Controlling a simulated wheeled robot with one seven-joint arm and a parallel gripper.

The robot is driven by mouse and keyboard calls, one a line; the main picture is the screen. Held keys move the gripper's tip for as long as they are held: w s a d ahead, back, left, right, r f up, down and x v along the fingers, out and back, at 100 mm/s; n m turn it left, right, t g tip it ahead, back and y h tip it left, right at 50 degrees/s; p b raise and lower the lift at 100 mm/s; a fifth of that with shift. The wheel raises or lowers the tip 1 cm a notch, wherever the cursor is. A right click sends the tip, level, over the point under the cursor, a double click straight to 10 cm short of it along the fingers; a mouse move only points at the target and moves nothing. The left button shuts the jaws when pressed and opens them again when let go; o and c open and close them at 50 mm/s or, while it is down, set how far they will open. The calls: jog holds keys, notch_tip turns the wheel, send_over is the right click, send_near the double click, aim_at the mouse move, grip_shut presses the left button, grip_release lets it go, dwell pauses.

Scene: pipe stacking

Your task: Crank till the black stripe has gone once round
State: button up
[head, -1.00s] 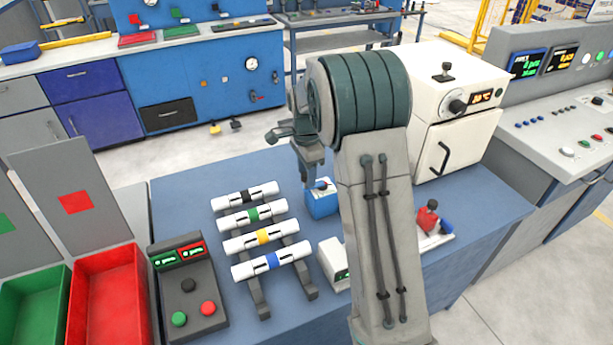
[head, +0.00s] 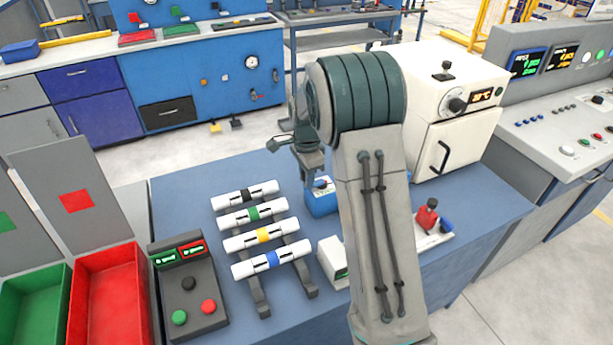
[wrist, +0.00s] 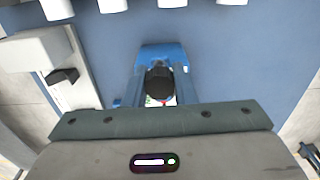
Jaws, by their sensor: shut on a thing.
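A small blue box (head: 321,202) stands on the blue bench, right of a rack of white pipes. It also shows in the wrist view (wrist: 163,52). My gripper (head: 312,174) is over this box, pointing down. In the wrist view, my gripper (wrist: 160,92) has a finger on each side of a round black knob (wrist: 158,82) and is shut on it. The crank's arm is mostly hidden by the fingers and palm. I cannot make out a black stripe on the box. A black band marks the farthest pipe (head: 263,189) on the rack.
Pipes with green, yellow and blue bands (head: 268,261) lie nearer on the rack. A small white box (head: 331,258) stands close in front of the blue box. A white oven (head: 455,115) is behind right. A grey button panel (head: 188,290) is at left.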

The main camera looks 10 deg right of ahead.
aim_at(316, 197)
jog(key=shift+s, duration=0.1)
jog(key=s+n, duration=0.1)
jog(key=n, duration=0.1)
jog(key=d+n+b, duration=0.1)
jog(key=n, duration=0.2)
jog(key=s+d+n+b, duration=0.1)
jog(key=n, duration=0.2)
jog(key=shift+s, duration=0.35)
jog(key=d+n, duration=0.2)
jog(key=n, duration=0.4)
jog(key=d+n, duration=0.2)
jog(key=n, duration=0.3)
jog(key=w+d+n, duration=0.1)
jog(key=d+n, duration=0.1)
jog(key=n, duration=0.4)
jog(key=shift+d+r+n, duration=0.15)
jog(key=shift+d+n, duration=0.05)
jog(key=shift+n, duration=0.1)
jog(key=n, duration=0.1)
jog(key=w+n+p, duration=0.1)
jog(key=n, duration=0.1)
jog(key=d+n+p, duration=0.1)
jog(key=shift+w, duration=0.3)
jog(key=shift+w+n+p, duration=0.25)
jog(key=shift+w+n, duration=0.1)
jog(key=shift+n, duration=0.55)
jog(key=shift+w+n+p, duration=0.25)
jog(key=shift+w+n, duration=0.05)
jog(key=shift+n, duration=0.6)
